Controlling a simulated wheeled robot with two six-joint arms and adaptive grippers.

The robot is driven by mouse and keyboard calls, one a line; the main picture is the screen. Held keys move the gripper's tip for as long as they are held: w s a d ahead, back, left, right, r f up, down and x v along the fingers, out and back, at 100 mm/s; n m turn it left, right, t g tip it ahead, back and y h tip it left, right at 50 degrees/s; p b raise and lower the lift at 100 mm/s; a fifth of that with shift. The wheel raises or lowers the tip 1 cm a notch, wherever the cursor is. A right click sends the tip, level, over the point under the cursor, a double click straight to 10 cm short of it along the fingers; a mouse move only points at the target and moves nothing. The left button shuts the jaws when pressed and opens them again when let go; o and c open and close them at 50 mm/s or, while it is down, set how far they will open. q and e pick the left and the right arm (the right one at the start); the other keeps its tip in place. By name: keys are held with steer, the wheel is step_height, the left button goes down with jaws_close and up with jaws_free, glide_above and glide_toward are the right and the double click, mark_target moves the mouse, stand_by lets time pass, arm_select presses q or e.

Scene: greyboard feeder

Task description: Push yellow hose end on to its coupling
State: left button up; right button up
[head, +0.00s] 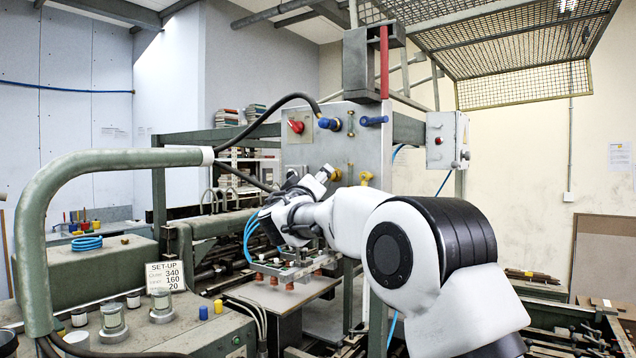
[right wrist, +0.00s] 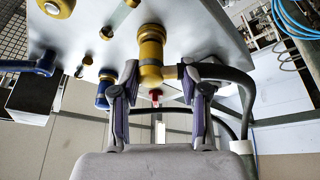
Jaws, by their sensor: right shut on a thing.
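The yellow hose end (right wrist: 150,74) is between the two fingers of my right gripper (right wrist: 160,80), which is shut on it. Its black hose (right wrist: 225,74) leaves to the right in the right wrist view. The yellow coupling (right wrist: 151,38) on the grey panel is in line with the hose end; they appear to meet, but I cannot tell how far it is pushed on. In the head view my right gripper (head: 312,182) is at the panel's lower left, and a bit of yellow (head: 336,174) shows beside it. My left gripper is not in view.
The grey panel (head: 340,148) also carries a blue hose end (head: 328,123), a blue lever (head: 374,120), a red knob (head: 295,126) and another yellow fitting (head: 366,177). A suction-cup frame (head: 290,273) hangs below my gripper. A green pipe (head: 36,230) arches at the left.

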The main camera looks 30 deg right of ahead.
steer(key=shift+d, duration=0.1)
steer(key=o, duration=1.2)
steer(key=shift+c, duration=0.2)
